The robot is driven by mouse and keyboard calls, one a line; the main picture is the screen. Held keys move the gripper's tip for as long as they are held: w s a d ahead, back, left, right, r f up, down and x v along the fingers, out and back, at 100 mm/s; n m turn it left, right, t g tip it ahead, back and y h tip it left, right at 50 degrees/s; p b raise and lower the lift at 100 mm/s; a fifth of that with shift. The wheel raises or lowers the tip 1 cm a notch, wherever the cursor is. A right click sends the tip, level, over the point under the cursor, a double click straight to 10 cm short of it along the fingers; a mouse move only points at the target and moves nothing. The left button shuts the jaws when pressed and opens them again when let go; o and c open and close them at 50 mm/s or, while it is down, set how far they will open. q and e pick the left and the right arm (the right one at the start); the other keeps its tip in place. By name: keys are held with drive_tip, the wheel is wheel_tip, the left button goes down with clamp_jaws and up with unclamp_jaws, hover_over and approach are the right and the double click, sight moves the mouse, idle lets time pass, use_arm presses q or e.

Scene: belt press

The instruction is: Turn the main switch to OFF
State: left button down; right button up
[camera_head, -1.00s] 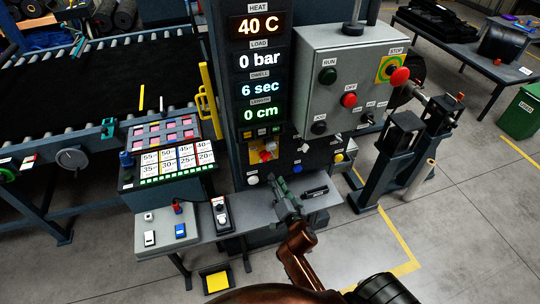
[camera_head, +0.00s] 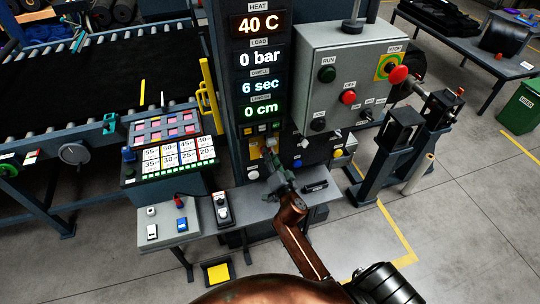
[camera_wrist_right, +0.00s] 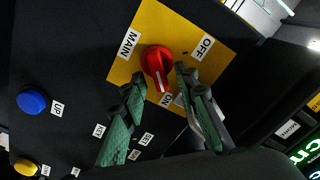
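The main switch is a red rotary knob (camera_wrist_right: 157,62) on a yellow plate (camera_wrist_right: 198,72), labelled MAIN, OFF and ON in the right wrist view. Its ridge lies along a line towards the ON label. My right gripper (camera_wrist_right: 159,78) is open, with its green fingertips on either side of the knob's lower part. I cannot tell whether they touch it. In the head view, my right gripper (camera_head: 271,160) is in front of the yellow plate (camera_head: 254,148) and largely hides the knob. My left gripper is not in view.
A blue button (camera_wrist_right: 31,101) and a yellow button (camera_wrist_right: 25,167) are on the same dark panel. A grey control box (camera_head: 345,80) with a red STOP button (camera_head: 398,74) stands to the right. A grey shelf (camera_head: 290,206) lies below the gripper.

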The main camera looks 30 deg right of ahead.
drive_tip(key=shift+c, duration=0.2)
clamp_jaws()
drive_tip(key=shift+n, duration=0.3)
drive_tip(key=n, duration=0.5)
drive_tip(key=a+n, duration=0.1)
drive_tip(key=n, duration=0.5)
drive_tip(key=a+n, duration=0.1)
drive_tip(key=n, duration=0.5)
drive_tip(key=shift+w, duration=0.25)
drive_tip(key=shift+n, duration=0.4)
